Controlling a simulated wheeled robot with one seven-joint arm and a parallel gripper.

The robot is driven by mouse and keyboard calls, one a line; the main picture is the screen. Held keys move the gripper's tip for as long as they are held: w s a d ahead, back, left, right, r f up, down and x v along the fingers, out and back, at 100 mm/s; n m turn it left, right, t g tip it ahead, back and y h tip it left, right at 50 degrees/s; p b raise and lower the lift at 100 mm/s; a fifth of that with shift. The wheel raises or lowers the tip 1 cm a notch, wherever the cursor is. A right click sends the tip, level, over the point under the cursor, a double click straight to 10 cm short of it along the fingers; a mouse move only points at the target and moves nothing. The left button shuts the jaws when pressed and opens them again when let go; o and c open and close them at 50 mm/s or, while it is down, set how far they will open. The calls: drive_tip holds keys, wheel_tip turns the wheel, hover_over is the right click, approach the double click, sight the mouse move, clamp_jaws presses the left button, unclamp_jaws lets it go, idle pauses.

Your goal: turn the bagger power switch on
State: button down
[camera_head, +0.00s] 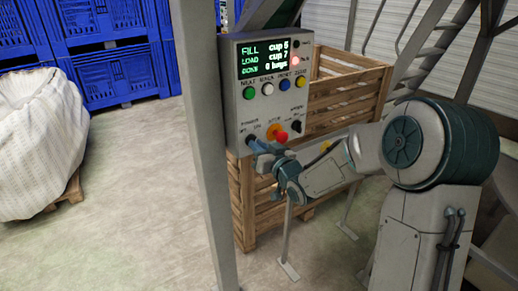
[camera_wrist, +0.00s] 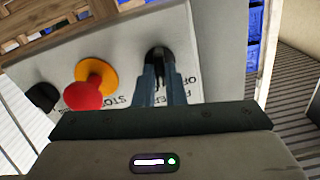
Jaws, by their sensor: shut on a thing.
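The bagger control box (camera_head: 240,90) is a grey panel with a lit screen, in the upper middle of the head view. My gripper (camera_head: 254,142) is at its lower left, by the power label. In the wrist view my gripper (camera_wrist: 160,80) has its two fingers close together on the dark power switch (camera_wrist: 158,54) and is shut on it. The fingers hide most of the switch, so its exact angle cannot be told. The letters "OFF" and "POWER" show upside down, partly covered by the fingers.
A red stop button (camera_wrist: 84,94) on a yellow base sits beside the fingers; a black knob (camera_wrist: 42,97) lies beyond it. Coloured buttons (camera_head: 268,88) line the panel. A steel post (camera_head: 205,150) stands left of the box, and a wooden crate (camera_head: 345,95) behind it.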

drive_tip(key=shift+m+p, duration=0.55)
drive_tip(key=shift+m, duration=2.75)
drive_tip(key=c, duration=1.5)
unclamp_jaws()
drive_tip(key=shift+d, duration=0.1)
drive_tip(key=v, duration=1.3)
drive_tip(key=shift+s+d+b, duration=0.25)
drive_tip(key=shift+b, duration=0.2)
